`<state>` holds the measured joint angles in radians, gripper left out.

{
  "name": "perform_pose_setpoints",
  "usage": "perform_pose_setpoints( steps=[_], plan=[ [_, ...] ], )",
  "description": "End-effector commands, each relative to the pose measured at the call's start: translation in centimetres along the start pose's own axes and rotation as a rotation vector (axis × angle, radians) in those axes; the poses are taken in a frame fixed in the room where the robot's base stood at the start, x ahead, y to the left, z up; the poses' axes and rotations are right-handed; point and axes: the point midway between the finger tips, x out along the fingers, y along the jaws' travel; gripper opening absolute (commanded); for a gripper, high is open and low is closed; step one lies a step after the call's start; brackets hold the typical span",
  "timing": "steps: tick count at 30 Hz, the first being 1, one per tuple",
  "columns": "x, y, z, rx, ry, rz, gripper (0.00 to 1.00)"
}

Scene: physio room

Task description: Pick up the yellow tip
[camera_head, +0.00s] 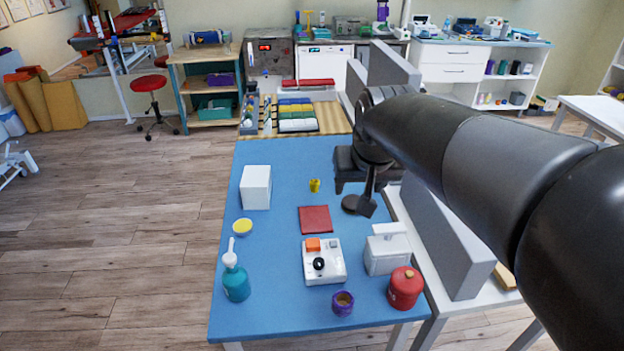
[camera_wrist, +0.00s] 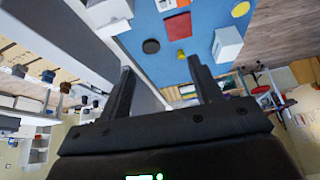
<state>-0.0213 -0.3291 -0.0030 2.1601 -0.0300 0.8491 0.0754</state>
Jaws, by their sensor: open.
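The yellow tip (camera_head: 315,185) is a small yellow piece standing on the blue table (camera_head: 283,228), to the right of the white box (camera_head: 256,187) and behind the red square pad (camera_head: 314,219). It also shows in the wrist view (camera_wrist: 181,55), apart from my fingers and farther off. My gripper (camera_wrist: 160,66) is open, with nothing between its two dark fingers. In the head view my arm comes in from the right and partly hides the gripper, to the right of the yellow tip.
A black disc (camera_wrist: 151,46) lies near the tip. Nearer the front are a control box (camera_head: 324,265), a teal pump bottle (camera_head: 236,279), a white container (camera_head: 386,254), a red jar (camera_head: 405,287) and a purple-rimmed cup (camera_head: 343,302). A grey panel (camera_head: 440,240) borders the right side.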

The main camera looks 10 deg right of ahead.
Motion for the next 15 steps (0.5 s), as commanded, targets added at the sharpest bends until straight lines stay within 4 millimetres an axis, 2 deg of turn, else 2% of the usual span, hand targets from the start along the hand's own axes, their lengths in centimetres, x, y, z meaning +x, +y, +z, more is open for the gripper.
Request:
perform_pose_setpoints(
  steps=[1, 6, 11, 15],
  plan=[
    [1.0, -0.2, -1.7, 0.003, -0.007, 0.002, 0.58],
    [4.2, -0.7, -6.8, 0.017, -0.018, 0.007, 0.58],
    [8.0, -1.3, -11.1, 0.028, -0.027, 0.013, 0.58],
    [11.8, -1.9, -14.6, 0.037, -0.036, 0.018, 0.58]
  ],
)
